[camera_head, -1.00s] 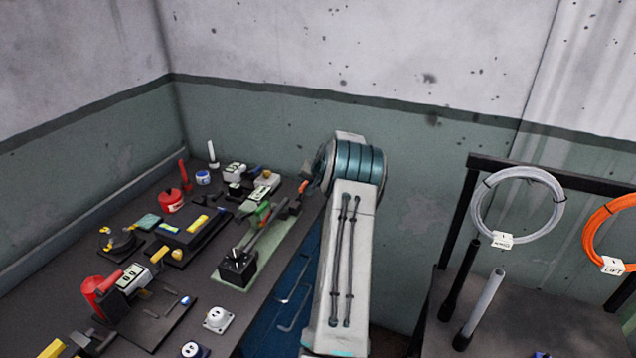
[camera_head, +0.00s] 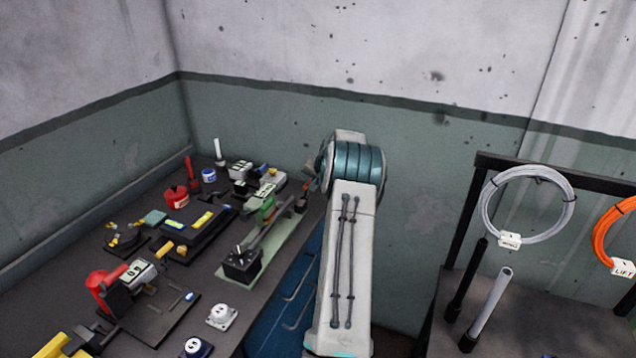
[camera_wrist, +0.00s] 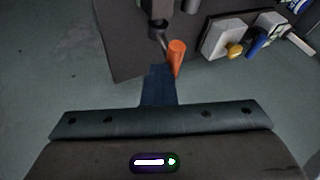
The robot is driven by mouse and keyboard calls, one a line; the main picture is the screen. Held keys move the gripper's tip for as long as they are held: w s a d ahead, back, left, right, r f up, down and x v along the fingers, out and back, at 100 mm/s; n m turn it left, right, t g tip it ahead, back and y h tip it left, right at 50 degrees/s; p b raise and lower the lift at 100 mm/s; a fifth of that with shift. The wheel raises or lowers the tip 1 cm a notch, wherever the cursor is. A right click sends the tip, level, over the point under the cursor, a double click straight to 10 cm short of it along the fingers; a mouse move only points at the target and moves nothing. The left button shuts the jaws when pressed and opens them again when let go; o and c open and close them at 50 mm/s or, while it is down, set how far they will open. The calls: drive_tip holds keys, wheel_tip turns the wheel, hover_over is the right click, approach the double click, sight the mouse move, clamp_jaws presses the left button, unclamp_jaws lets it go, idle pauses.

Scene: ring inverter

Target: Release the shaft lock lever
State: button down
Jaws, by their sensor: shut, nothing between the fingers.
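A lever with an orange handle (camera_wrist: 176,52) shows at the top middle of the wrist view. A thin metal rod joins it to a dark block (camera_wrist: 158,12). My gripper (camera_wrist: 158,72) is shut and empty, pointing toward the lever, just beside and below the orange handle in the picture. I cannot tell whether they touch. In the head view, a bench unit on a pale green plate (camera_head: 275,258) has a black block (camera_head: 242,264), a long grey bar and a green part (camera_head: 265,209). My arm hides most of the gripper there.
The dark bench (camera_head: 60,290) holds several devices, including a red canister (camera_head: 176,197) and white sockets (camera_head: 221,316). A blue drawer cabinet (camera_head: 290,300) is below. A rack at right carries a grey cable coil (camera_head: 527,207) and an orange one (camera_head: 612,240). Floor shows clear in the wrist view.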

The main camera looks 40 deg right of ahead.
drive_tip(key=shift+w+a+r, duration=0.35)
drive_tip(key=shift+w+r, duration=0.15)
drive_tip(key=shift+r, duration=0.1)
drive_tip(key=shift+w+a+r, duration=0.35)
drive_tip(key=shift+w+r, duration=0.1)
drive_tip(key=shift+r, duration=0.1)
drive_tip(key=s+d+b+v, duration=0.1)
drive_tip(key=b+v, duration=0.3)
drive_tip(key=v, duration=0.8)
drive_tip(key=shift+s+d+f, duration=0.2)
drive_tip(key=shift+s+d, duration=0.3)
drive_tip(key=shift+s, duration=0.05)
